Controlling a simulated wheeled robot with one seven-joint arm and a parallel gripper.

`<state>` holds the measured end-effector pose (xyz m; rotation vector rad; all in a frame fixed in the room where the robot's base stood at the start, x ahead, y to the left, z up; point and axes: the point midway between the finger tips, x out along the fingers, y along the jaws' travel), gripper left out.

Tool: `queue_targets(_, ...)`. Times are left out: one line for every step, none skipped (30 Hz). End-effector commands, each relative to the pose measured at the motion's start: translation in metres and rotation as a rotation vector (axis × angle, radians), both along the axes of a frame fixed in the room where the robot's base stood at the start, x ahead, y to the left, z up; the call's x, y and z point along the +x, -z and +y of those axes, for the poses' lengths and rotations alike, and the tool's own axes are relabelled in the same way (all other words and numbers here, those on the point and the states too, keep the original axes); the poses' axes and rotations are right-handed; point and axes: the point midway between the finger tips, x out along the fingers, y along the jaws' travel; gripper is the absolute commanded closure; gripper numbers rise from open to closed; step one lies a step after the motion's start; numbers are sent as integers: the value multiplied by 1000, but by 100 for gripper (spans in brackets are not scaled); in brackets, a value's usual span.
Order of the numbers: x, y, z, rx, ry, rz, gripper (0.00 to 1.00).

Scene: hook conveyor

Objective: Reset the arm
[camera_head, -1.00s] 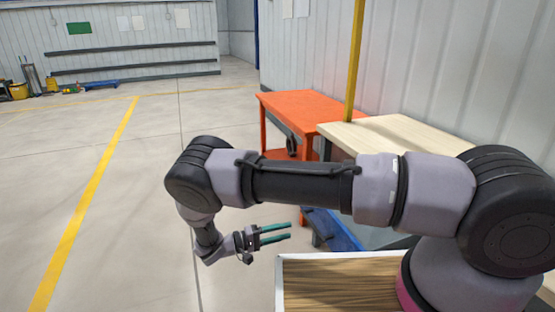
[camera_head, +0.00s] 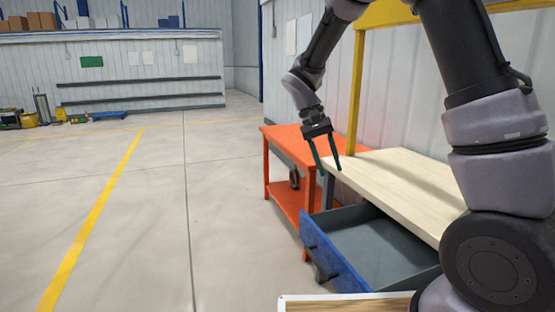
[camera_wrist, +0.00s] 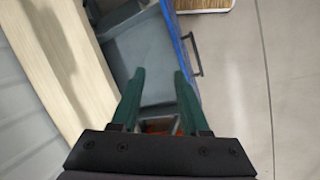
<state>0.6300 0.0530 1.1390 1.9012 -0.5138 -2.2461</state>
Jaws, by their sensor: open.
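My gripper (camera_head: 326,172) hangs with its fingers pointing down in the head view, in front of the far end of a light wooden workbench top. Its two dark green fingers are apart with nothing between them. In the wrist view my gripper (camera_wrist: 158,75) also shows open and empty, above the bench and its drawer. My arm is raised and bent, rising out of the top of the head view.
The wooden workbench (camera_head: 400,180) has an open blue drawer (camera_head: 345,262), empty where visible. An orange table (camera_head: 283,200) stands beyond it. A yellow post (camera_head: 357,95) rises at the bench's far corner. Open floor (camera_head: 155,220) lies to the left.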

Motion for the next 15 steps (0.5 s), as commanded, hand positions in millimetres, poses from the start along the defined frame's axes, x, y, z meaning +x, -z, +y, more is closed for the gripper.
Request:
queue_targets(-6,-20,-11,57,21,-31,55)
queue_targets(-9,-30,-16,89,29,-50,55)
queue_targets(-14,-42,-23,130,41,-74,55)
queue_targets(-18,-51,-28,162,48,-94,55)
queue_targets(-23,-61,-33,190,55,-115,55)
queue_targets(-28,-72,-40,228,64,-145,55)
queue_targets(-34,-80,-45,255,71,-167,55)
queue_targets(-39,-89,-49,281,77,-193,55)
queue_targets(-46,-99,-56,314,85,-226,55)
queue_targets(-52,-107,-60,339,90,-252,55)
queue_targets(-57,-114,-64,362,95,-278,55)
queue_targets(-65,-123,-70,389,102,-317,55)
queue_targets(-71,-130,-74,410,107,-345,55)
queue_targets(-77,-136,-78,429,111,-376,55)
queue_targets(-86,-144,-82,451,115,-416,55)
